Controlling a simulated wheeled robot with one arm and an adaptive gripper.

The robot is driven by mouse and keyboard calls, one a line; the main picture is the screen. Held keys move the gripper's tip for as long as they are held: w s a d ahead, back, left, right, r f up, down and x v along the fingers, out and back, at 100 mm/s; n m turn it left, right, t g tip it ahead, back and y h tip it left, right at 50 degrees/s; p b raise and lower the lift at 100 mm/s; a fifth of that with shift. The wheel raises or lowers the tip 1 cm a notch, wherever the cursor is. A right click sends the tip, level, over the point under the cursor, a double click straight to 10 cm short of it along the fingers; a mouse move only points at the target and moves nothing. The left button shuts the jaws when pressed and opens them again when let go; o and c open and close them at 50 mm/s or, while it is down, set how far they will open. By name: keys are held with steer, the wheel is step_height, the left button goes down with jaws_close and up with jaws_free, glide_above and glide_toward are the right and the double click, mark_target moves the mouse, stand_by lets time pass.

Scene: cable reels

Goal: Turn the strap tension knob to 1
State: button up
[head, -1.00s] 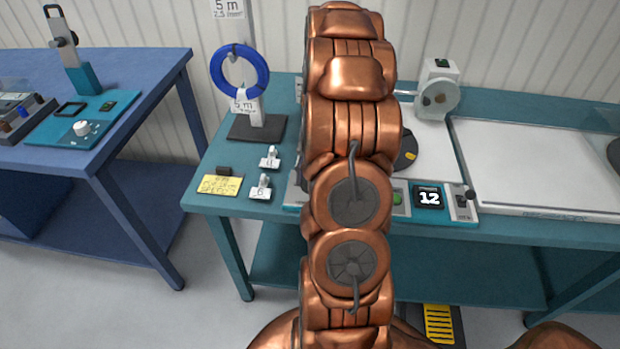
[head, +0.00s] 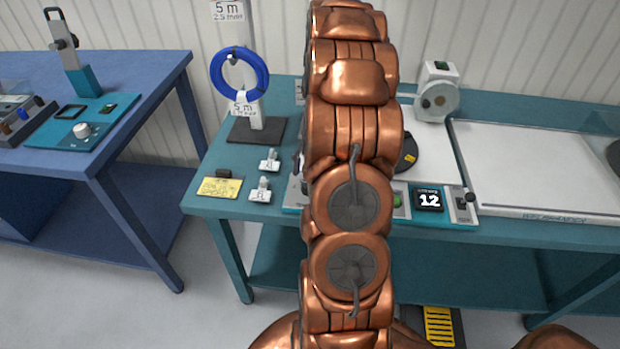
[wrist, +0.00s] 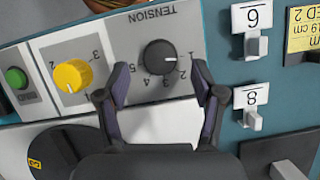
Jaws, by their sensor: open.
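The strap tension knob (wrist: 160,57) is a small round black knob on a grey panel lettered TENSION, upside down in the wrist view. Its white line points right in that view. Small numerals ring it, and the 5, 4 and 3 show on its lower left. My gripper (wrist: 161,74) is open, with one finger to the left and one to the right of the knob in the picture. The fingertips look apart from it; their height above the panel is hard to tell. In the head view my arm hides the knob and gripper.
A yellow knob (wrist: 72,75) and a green button (wrist: 16,78) lie left of the black knob. A blue coil (head: 239,74) hangs on a post.

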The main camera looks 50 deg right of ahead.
steer(key=v, duration=0.8)
steer(key=shift+r, duration=0.4)
steer(key=s+a+r+n+h, duration=0.1)
steer(key=s+a+r+n, duration=0.15)
steer(key=a, duration=0.85)
steer(key=s+a+r+n+h, duration=0.1)
steer(key=s+a+r+n, duration=0.2)
steer(key=a, duration=0.7)
steer(key=s+a+f+n+h, duration=0.2)
steer(key=s+a+n, duration=0.5)
steer(key=s+a, duration=0.4)
steer(key=s+f, duration=0.1)
steer(key=s, duration=0.2)
steer(key=shift+f+p, duration=0.15)
steer(key=shift+p, duration=0.15)
steer(key=shift+w, duration=0.1)
